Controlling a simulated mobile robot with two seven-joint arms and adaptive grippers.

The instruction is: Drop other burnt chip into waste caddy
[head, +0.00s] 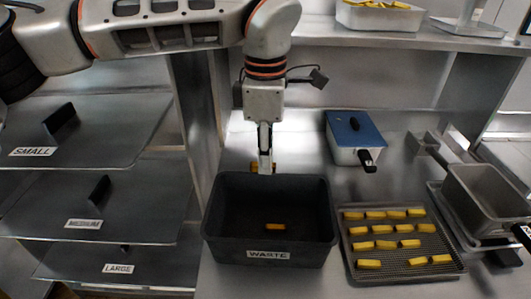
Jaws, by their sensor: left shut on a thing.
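The black waste caddy (222,236), labelled WASTE, stands open on the steel counter. One orange-brown chip (275,226) lies on its floor. My left gripper (264,168) points down at the caddy's back rim and is shut on a chip. Small orange-brown ends of this chip (254,167) show on both sides of the fingers; its middle is hidden, and how burnt it is cannot be told. My right gripper is not in view.
A wire rack tray (407,273) with rows of yellow chips sits right of the caddy. Behind it is a blue-lidded container (354,130); a metal fryer basket (485,195) is at the right. Labelled shelves (90,210) stand left. A white tub of chips (379,17) is on the upper shelf.

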